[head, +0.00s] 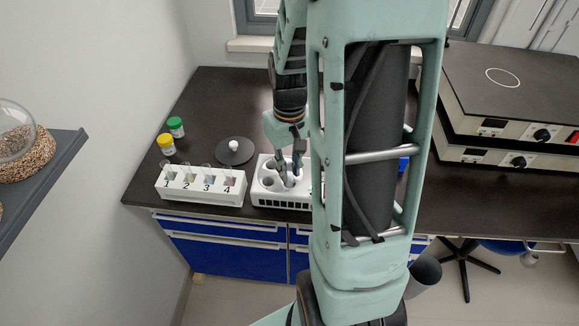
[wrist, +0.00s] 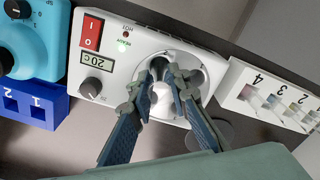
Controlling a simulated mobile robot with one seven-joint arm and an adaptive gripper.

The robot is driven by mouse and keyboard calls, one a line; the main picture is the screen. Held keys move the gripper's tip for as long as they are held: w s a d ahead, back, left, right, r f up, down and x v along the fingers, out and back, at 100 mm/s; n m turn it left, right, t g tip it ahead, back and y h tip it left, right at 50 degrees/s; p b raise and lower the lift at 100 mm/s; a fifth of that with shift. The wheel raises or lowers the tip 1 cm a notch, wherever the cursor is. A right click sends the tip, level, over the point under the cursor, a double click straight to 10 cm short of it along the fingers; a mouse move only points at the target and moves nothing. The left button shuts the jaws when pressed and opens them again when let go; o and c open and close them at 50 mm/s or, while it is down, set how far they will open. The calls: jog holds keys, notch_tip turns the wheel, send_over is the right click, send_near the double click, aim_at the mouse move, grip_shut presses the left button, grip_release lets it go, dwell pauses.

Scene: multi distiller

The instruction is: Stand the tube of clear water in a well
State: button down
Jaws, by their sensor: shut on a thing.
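My gripper (head: 287,166) is over the white heating block (head: 262,200), with its fingers down at the block's round wells. In the wrist view my gripper (wrist: 168,82) is closed around a pale, clear tube (wrist: 162,97), seen nearly end-on. The tube looks about upright, over or in a well. The fingers hide its lower end, so I cannot tell how deep it sits. A front well (head: 268,182) of the block shows empty to the left of my fingers.
A white rack (head: 200,196) marked 1 to 4 with tubes stands left of the block. Behind it are a dark round plate with a white knob (head: 234,148), a green-capped jar (head: 176,126) and a yellow-capped jar (head: 166,144). A blue holder (wrist: 35,105) flanks the block.

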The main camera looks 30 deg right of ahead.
jog(key=shift+f+b, duration=0.4)
jog(key=shift+f, duration=0.25)
jog(key=c, duration=1.7)
grip_release()
jog(key=shift+c, duration=0.2)
jog(key=shift+r, duration=0.15)
notch_tip(320, 180, up, 7)
jog(key=p, duration=0.5)
jog(key=shift+p, duration=0.3)
